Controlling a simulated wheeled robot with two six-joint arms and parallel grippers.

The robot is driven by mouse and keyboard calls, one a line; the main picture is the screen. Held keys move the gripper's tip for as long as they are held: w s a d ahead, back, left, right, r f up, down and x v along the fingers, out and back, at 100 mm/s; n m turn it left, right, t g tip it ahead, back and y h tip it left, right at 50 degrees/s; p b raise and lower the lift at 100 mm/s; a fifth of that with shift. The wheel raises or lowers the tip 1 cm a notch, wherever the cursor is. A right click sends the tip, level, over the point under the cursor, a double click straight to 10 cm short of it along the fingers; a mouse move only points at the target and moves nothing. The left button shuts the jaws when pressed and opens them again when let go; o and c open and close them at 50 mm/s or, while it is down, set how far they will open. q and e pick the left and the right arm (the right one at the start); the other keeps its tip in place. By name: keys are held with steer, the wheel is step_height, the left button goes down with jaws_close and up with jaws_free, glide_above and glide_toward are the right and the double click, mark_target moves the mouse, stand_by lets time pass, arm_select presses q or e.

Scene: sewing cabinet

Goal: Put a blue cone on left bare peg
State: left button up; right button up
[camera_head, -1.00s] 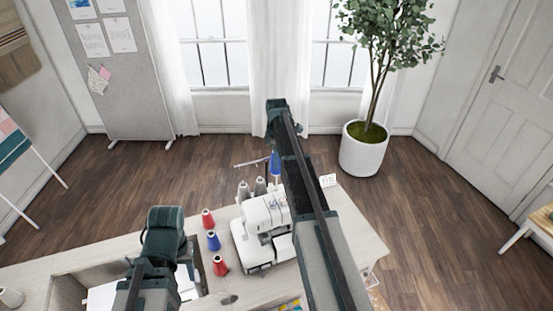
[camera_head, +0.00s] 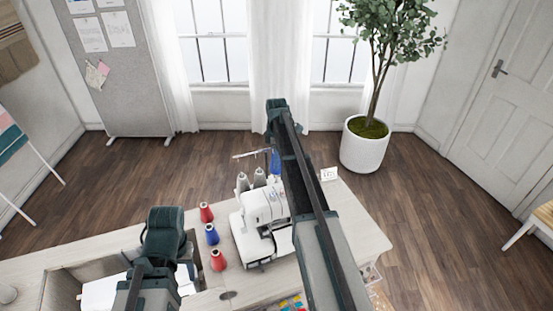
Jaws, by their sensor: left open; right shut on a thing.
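A blue cone (camera_head: 275,163) hangs below the far end of my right arm, in my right gripper (camera_head: 274,151), which is shut on it. It is beside the thread stand (camera_head: 250,155) behind the white sewing machine (camera_head: 262,214). Two grey cones (camera_head: 242,183) stand at the stand's left side. My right arm hides much of the area right of the cone, and I cannot make out a bare peg clearly. Another blue cone (camera_head: 211,235) stands on the table between two red cones (camera_head: 206,212). My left gripper (camera_head: 188,272) is open and low over the cabinet opening; its fingers are barely visible.
The wooden cabinet top (camera_head: 345,222) has free room right of my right arm. An open well (camera_head: 62,288) lies at the left. A potted tree (camera_head: 364,145) stands beyond the table.

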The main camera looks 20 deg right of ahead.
mark_target(277, 173)
steer(key=shift+f+b, duration=1.65)
steer(key=shift+f, duration=0.25)
steer(key=shift+f+b, duration=1.85)
steer(key=shift+b, duration=0.05)
steer(key=shift+f, duration=0.15)
steer(key=o, duration=1.4)
steer(key=shift+o, duration=0.3)
